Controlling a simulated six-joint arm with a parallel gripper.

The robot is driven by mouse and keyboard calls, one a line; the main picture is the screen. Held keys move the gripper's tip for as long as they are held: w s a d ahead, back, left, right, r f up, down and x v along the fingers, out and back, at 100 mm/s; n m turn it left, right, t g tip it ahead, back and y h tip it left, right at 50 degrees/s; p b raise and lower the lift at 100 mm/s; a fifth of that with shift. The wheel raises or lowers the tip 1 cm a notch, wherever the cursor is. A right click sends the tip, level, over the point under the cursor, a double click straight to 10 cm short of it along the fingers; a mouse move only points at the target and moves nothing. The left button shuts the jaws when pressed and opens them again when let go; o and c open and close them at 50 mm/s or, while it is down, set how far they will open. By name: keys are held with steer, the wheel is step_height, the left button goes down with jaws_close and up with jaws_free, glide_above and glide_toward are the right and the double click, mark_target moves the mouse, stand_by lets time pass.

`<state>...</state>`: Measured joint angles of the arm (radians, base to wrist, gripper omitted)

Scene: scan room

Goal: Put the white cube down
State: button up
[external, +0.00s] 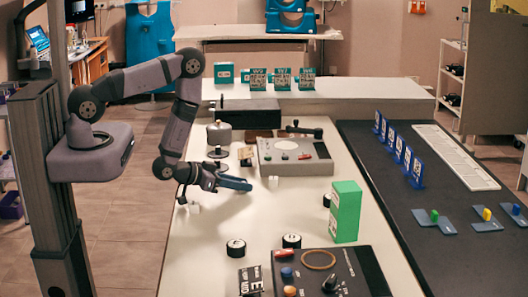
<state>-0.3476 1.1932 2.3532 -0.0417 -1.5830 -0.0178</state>
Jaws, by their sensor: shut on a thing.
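My gripper (190,200) is above the left part of the white table (205,245), pointing down. It is shut on a small white cube (194,209), which shows at its lower end. The fingers are small and dark here, and I cannot tell whether the cube touches the tabletop.
A green box (345,211) stands upright to the right. Black round pieces (236,248) and a dark control panel (335,275) are at the front. A grey panel box (296,157) is behind. Bare table lies between the gripper and the front pieces.

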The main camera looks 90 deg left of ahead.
steer(key=shift+f, duration=0.2)
steer(key=o, duration=1)
steer(key=shift+r, duration=0.1)
steer(key=shift+r, duration=0.15)
steer(key=b+v, duration=0.1)
steer(key=v, duration=0.3)
steer(key=shift+s+d+b, duration=0.15)
steer(key=shift+s+b, duration=0.15)
steer(key=shift+s+r+p, duration=0.15)
steer(key=shift+r+p, duration=3.45)
steer(key=shift+r, duration=0.1)
